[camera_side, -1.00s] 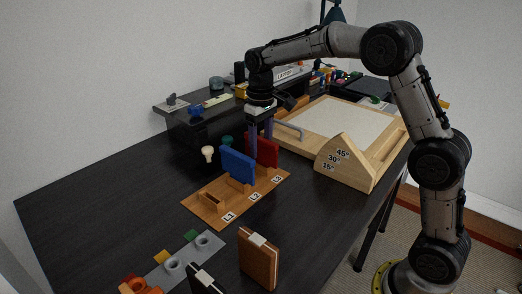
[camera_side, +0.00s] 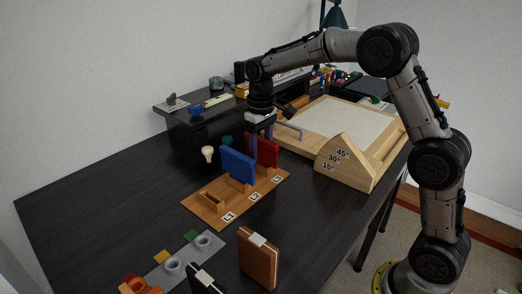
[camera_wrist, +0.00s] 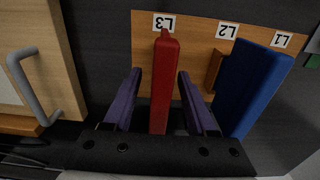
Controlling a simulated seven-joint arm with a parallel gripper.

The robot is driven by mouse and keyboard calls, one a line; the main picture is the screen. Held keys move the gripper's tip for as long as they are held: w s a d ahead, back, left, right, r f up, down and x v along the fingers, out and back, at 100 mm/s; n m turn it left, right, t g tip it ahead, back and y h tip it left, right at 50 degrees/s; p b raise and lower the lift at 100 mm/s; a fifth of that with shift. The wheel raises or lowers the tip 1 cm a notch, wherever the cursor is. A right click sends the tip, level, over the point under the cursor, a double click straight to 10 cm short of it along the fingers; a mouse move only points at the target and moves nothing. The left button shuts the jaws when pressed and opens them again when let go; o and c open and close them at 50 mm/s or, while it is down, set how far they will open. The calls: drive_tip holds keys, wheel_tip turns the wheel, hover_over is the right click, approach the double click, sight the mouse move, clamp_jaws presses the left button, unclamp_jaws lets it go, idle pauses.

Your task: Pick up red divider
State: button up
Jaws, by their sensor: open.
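The red divider (camera_side: 268,151) stands upright in the L3 slot of the wooden base (camera_side: 205,216). In the wrist view the red divider (camera_wrist: 164,85) lies between the two purple fingers of my gripper (camera_wrist: 160,88), with a gap on each side. In the side view my gripper (camera_side: 261,128) is open and low around the red divider, its lower fingers partly hidden behind the dividers. The blue divider (camera_side: 238,165) stands upright beside it, to the right in the wrist view (camera_wrist: 251,88). Labels L1, L2 and L3 mark the base.
A wooden drawing board (camera_side: 345,121) with a grey handle (camera_side: 289,131) stands close to my gripper. An angled wooden block (camera_side: 344,163) is to the right. A white knob (camera_side: 208,153) stands behind the base.

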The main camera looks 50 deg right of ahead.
clamp_jaws()
drive_tip(key=shift+r, duration=0.1)
idle(0.5)
